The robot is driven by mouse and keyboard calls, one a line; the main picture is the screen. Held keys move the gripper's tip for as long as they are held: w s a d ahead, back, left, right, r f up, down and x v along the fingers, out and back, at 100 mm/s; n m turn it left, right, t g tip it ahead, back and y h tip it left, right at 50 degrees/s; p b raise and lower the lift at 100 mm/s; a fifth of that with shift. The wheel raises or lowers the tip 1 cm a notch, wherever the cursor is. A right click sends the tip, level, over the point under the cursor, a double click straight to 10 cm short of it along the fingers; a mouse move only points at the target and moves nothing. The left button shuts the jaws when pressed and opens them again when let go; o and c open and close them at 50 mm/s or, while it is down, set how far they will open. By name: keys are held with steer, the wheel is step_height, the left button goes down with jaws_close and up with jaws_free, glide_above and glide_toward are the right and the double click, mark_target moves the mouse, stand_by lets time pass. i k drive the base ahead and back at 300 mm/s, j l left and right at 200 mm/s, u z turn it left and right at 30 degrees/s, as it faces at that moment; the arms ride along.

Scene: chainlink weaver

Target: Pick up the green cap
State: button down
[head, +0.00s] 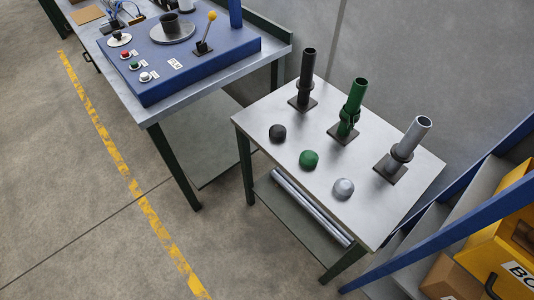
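The green cap (309,159) is a small dome resting on the grey metal table (254,121). It sits between a black cap (277,133) at its upper left and a grey cap (343,188) at its lower right. It stands apart from both. A green pipe (357,95) rises from a stand behind it. My gripper does not show in the head view.
A black pipe (306,68) and a grey pipe (411,137) stand behind the caps. A blue console (210,62) with a yellow-knobbed lever is on the workbench at upper left. A blue-framed rack (452,229) with boxes stands close at right. The floor at left is clear.

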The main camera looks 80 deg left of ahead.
mark_target(309, 159)
steer(key=u, duration=2.45)
steer(key=i+j+z, duration=0.4)
steer(key=j, duration=0.2)
steer(key=i+j+z, duration=0.45)
steer(key=j, duration=0.25)
steer(key=k, duration=0.1)
